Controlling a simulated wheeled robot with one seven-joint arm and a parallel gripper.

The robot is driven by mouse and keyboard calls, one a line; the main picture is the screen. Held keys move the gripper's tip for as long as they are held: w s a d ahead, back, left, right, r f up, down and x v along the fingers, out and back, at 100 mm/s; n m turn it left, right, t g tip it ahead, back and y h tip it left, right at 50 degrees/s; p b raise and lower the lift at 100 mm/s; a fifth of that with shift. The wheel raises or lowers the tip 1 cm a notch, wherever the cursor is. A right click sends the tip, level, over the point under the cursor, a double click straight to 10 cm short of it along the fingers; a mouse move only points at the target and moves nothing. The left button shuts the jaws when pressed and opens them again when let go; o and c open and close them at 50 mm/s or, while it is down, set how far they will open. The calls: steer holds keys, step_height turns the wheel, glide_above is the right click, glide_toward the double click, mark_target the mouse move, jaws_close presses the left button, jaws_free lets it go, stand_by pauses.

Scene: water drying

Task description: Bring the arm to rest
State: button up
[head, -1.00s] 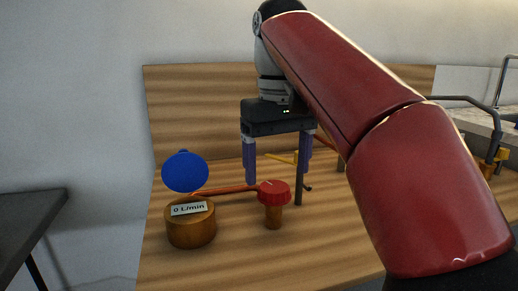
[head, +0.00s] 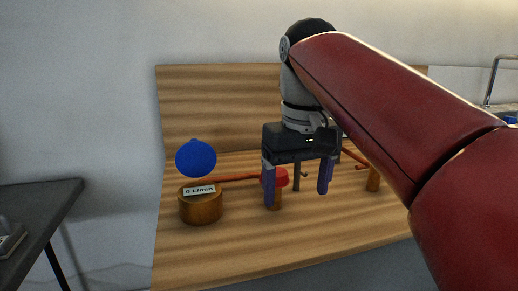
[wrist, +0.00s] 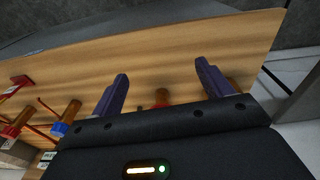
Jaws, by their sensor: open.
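My gripper (head: 296,188) hangs from my red arm in the head view, its two purple fingers spread apart with nothing between them. It is above the wooden board, in front of a red-capped valve (head: 281,178), which its left finger partly covers. In the wrist view my gripper (wrist: 160,82) also shows open and empty, with the wooden surface (wrist: 185,60) beyond the fingers. An orange-brown cylinder (head: 201,210) with a "0 L/min" label stands to the left, with a blue round part (head: 196,158) above it.
A wooden back panel (head: 215,100) rises behind the pipes. An orange post (head: 373,180) stands right of my gripper. A dark table (head: 45,205) is at the far left, apart from the board. The board's front left is clear.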

steer(key=s+d+f+m+t, duration=0.1)
steer(key=s+d+f, duration=0.2)
steer(key=f, duration=0.4)
steer(key=s+d+f+m+t, duration=0.1)
steer(key=s+d+f+t, duration=0.1)
steer(key=s+f, duration=0.3)
steer(key=s+d+f+m+t, duration=0.1)
steer(key=s+d+f, duration=0.3)
steer(key=f, duration=0.6)
steer(key=shift+f+m, duration=0.15)
steer(key=shift+m, duration=0.35)
steer(key=shift+d, duration=0.1)
steer(key=shift+c, duration=0.5)
